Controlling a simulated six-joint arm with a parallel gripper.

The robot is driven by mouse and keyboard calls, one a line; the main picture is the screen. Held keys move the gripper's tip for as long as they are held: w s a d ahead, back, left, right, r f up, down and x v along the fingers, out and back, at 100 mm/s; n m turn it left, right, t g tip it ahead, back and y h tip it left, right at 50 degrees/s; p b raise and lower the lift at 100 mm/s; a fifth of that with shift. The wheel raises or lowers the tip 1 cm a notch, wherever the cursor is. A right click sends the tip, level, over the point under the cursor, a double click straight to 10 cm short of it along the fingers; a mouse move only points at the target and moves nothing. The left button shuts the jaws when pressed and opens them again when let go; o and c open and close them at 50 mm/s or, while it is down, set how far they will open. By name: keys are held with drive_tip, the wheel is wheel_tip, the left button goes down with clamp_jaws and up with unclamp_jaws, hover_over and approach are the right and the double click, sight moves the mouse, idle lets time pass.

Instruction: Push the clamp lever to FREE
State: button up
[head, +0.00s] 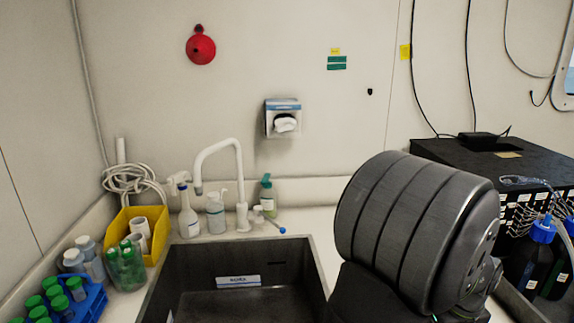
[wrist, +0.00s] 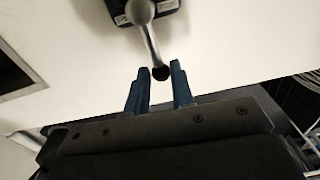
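The clamp lever (wrist: 152,45) shows in the wrist view as a grey metal arm. It runs down from a round grey hub (wrist: 140,11) on a dark base (wrist: 167,6) at the top edge, and ends in a black knob (wrist: 161,73). My gripper (wrist: 160,68) is open, with its two blue fingers apart. The knob appears in the gap between the fingertips; I cannot tell its depth or whether either finger touches it. No FREE marking is readable. In the head view I make out neither lever nor gripper, and my own arm covers the lower right.
In the head view a dark sink (head: 237,303) lies left of my arm, with a white faucet (head: 240,180) behind it. A yellow bin (head: 125,218) and a blue tube rack (head: 88,303) stand at the left. Dark bottles (head: 530,258) stand at the right.

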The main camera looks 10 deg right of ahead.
drive_tip(key=shift+a, duration=0.1)
drive_tip(key=shift+w+a+m, duration=0.1)
drive_tip(key=shift+a+m, duration=0.55)
drive_tip(key=shift+m, duration=0.65)
drive_tip(key=shift+w+a+m, duration=0.1)
drive_tip(key=shift+a+m, duration=0.2)
drive_tip(key=shift+m, duration=0.1)
drive_tip(key=shift+w+a+m, duration=0.15)
drive_tip(key=shift+a+m, duration=0.15)
drive_tip(key=shift+m, duration=0.5)
drive_tip(key=shift+w+a+m, duration=0.35)
drive_tip(key=shift+a+m, duration=0.2)
drive_tip(key=shift+m, duration=0.65)
